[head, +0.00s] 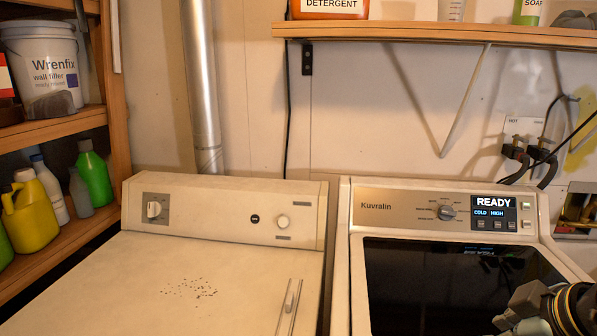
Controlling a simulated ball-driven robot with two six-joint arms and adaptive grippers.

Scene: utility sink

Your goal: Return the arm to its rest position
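My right arm (572,308) enters at the bottom right corner, above the front right part of the washer (375,195). Its grey end, which looks like my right gripper (524,312), points left over the dark glass lid (450,280). The picture edge cuts it off, and its fingers cannot be made out clearly. I see nothing held in it. My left arm and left gripper are out of view.
A white dryer (225,250) with dark specks on top stands left of the washer. Wooden shelves (60,127) at left hold a bucket (42,70) and several bottles. A wall shelf (440,35) hangs above. Hoses (545,155) are at right.

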